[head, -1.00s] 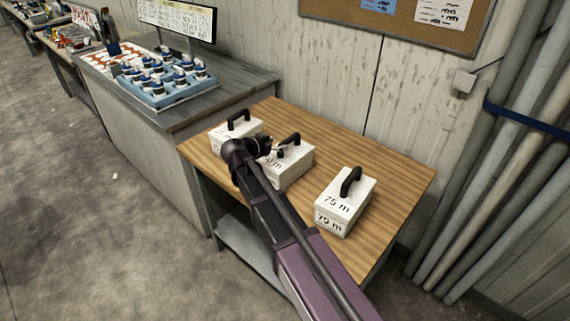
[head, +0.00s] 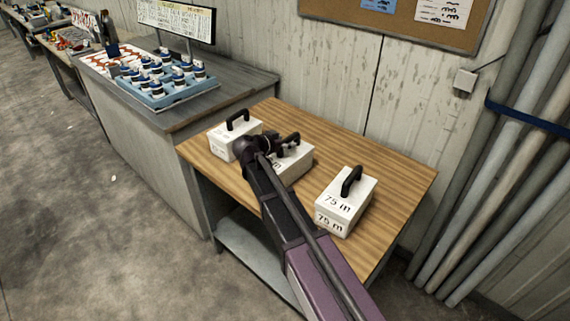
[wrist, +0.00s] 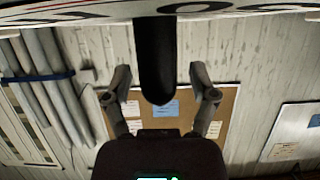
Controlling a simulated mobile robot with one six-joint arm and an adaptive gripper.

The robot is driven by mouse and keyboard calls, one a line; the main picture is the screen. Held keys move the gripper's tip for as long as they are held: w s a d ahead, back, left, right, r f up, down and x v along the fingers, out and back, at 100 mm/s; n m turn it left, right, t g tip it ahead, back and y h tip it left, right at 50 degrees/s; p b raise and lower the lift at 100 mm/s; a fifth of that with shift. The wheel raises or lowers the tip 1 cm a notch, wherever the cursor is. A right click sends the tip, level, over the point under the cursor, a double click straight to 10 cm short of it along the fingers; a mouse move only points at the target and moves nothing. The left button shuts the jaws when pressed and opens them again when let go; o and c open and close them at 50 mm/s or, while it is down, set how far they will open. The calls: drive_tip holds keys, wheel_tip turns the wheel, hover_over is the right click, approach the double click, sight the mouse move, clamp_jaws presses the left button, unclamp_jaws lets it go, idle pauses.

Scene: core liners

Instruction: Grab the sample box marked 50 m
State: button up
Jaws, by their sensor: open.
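The middle white box (head: 296,165) has a black handle and stands on the wooden table. My arm hides much of its label; only an "m" shows. My gripper (head: 268,143) is at this box's handle. In the wrist view, the open fingers (wrist: 160,78) are on either side of a black handle (wrist: 155,45), with gaps at both sides. A white face with dark lettering (wrist: 240,8) fills the top edge there, cut off.
A wall and pipes (head: 500,170) are behind.

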clamp_jaws()
drive_tip(key=shift+r, duration=0.15)
idle(0.4)
drive_tip(key=shift+r+p, duration=1.65)
drive_tip(key=shift+p, duration=0.2)
drive_tip(key=s+d+r+p, duration=0.1)
drive_tip(key=s+d, duration=0.1)
drive_tip(key=s, duration=1.4)
drive_tip(key=shift+r, duration=0.2)
drive_tip(key=shift+w+r, duration=0.1)
